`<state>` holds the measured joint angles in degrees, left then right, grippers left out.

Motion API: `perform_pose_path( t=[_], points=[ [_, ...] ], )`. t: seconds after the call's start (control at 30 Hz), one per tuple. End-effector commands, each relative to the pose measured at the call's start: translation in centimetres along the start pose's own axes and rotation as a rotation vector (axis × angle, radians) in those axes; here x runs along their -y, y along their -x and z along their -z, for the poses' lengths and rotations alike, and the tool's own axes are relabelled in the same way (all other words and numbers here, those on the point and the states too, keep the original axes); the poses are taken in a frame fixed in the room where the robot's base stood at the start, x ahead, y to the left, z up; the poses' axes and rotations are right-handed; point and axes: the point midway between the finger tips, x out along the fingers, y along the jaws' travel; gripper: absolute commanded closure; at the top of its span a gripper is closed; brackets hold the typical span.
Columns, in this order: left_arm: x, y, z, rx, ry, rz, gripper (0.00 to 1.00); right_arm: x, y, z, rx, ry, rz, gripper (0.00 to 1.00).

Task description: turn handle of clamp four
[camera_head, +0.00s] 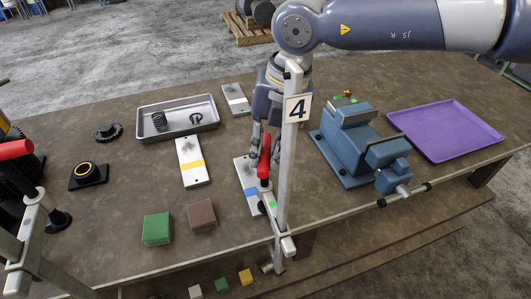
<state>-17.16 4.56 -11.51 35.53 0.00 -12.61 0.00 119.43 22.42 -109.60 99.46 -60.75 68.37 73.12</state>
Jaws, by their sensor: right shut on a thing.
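Clamp four is a grey bar clamp (285,185) standing upright at the table's front edge, with a white tag marked "4" (297,107) on its bar. Its red handle (264,160) stands up on the left of the bar, above a black foot over a white plate with a blue band (246,187). My right gripper (265,138) reaches down from above, behind the bar, and is shut on the red handle. The bar and tag hide part of the gripper and its fingers. My left gripper is not in view.
A blue vise (345,150) and a purple tray (445,129) are to the right. A metal tray (178,118) with a spring is behind left. Green (157,229) and brown (202,214) blocks lie front left. Another clamp with a red handle (15,150) stands far left.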

Motion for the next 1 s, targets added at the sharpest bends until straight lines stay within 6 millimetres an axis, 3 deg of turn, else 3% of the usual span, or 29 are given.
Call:
perform_pose_path(
  t=[0.1, 0.4, 1.0],
  points=[
    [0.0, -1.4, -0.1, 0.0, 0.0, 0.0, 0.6, 0.1, -0.4, -0.1, -0.02, 0.099, -0.005, 1.0],
    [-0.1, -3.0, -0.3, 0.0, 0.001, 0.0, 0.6, 0.3, -0.2, -0.3, -0.076, 0.378, -0.004, 1.0],
    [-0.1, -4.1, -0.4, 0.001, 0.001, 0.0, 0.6, 0.5, 0.1, -0.8, -0.186, 0.938, -0.002, 1.0]
  ],
)
